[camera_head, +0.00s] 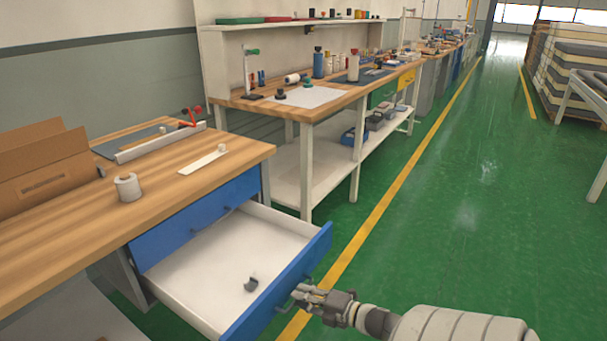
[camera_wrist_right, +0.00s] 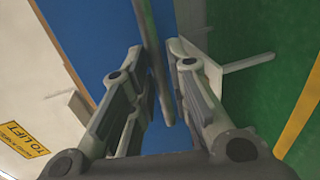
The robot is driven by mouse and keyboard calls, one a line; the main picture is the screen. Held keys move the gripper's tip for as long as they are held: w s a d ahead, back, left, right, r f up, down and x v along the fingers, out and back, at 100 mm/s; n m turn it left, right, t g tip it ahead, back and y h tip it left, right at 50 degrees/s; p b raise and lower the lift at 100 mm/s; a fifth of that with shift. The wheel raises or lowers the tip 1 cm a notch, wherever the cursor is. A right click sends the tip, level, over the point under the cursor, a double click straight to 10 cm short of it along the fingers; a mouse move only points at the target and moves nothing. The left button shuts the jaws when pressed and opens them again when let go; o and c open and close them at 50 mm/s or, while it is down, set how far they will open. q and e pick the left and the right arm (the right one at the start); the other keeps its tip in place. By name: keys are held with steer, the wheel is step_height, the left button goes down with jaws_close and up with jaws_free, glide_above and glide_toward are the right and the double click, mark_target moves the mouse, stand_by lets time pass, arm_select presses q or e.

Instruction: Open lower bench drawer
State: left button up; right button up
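The lower bench drawer (camera_head: 322,250) is pulled well out from the bench and shows its white inside. Its blue front also shows in the right wrist view (camera_wrist_right: 95,35). A small dark grey object (camera_head: 251,284) lies on the drawer floor. The upper blue drawer (camera_head: 196,220) is closed. My right gripper (camera_head: 303,292) is at the lower drawer's front. My left gripper is not in view.
The wooden bench top (camera_head: 60,245) carries a cardboard box (camera_head: 45,180) and a white roll (camera_head: 128,187). A second bench (camera_head: 330,107) stands behind the drawer. Stacked mattresses (camera_head: 570,70) stand at the far right.

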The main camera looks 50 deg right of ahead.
steer(key=shift+o, duration=0.8)
steer(key=v, duration=1.2)
steer(key=shift+f, duration=0.1)
